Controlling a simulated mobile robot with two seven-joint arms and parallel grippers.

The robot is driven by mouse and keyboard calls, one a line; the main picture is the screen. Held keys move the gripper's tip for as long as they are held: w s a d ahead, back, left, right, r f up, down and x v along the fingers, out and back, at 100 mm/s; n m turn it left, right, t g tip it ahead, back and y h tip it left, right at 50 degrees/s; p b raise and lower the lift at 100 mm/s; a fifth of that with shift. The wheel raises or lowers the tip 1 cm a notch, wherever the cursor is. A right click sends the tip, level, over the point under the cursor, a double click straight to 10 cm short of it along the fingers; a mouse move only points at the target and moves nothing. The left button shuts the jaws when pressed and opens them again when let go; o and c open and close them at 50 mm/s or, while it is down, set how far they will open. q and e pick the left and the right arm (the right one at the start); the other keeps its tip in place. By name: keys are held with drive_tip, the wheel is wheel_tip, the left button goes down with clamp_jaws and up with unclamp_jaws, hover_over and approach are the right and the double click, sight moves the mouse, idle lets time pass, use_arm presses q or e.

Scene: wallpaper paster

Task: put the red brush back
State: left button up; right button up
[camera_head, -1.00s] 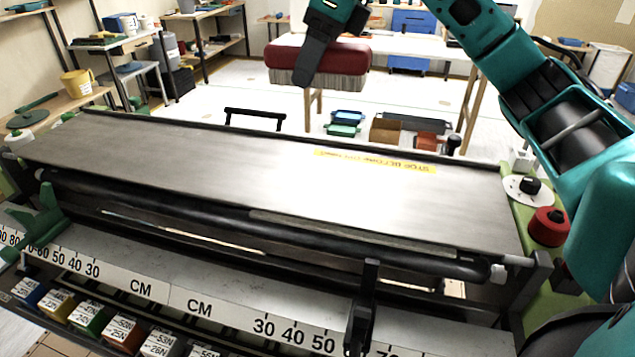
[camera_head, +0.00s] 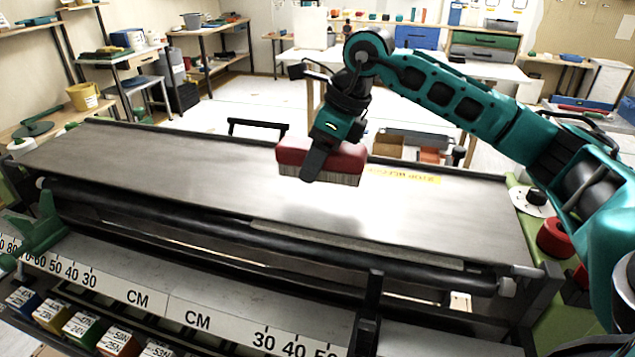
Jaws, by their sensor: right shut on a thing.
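The red brush (camera_head: 347,160) has a red block body and pale bristles pointing down. My right gripper (camera_head: 312,170) is shut on it and holds it over the far middle part of the machine's grey metal plate (camera_head: 190,160). One dark finger crosses the front of the brush; the other finger is hidden behind it. Whether the bristles touch the plate I cannot tell. My left gripper does not show.
A yellow warning label (camera_head: 405,176) lies on the plate right of the brush. A black roller (camera_head: 260,237) and a ruler rail (camera_head: 160,308) run along the front. A red knob (camera_head: 554,238) sits at the right end. The plate's left half is clear.

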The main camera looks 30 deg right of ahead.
sight(343, 147)
drive_tip(key=shift+f+b, duration=0.3)
drive_tip(key=shift+f, duration=2.25)
drive_tip(key=o, duration=1.1)
drive_tip(key=shift+r, duration=0.1)
drive_tip(key=v, duration=0.8)
drive_tip(key=p+v, duration=0.1)
drive_tip(key=v, duration=0.3)
drive_tip(key=shift+w+r, duration=0.15)
drive_tip(key=shift+w, duration=0.2)
drive_tip(key=shift+s+r, duration=0.15)
drive_tip(key=shift+r, duration=0.25)
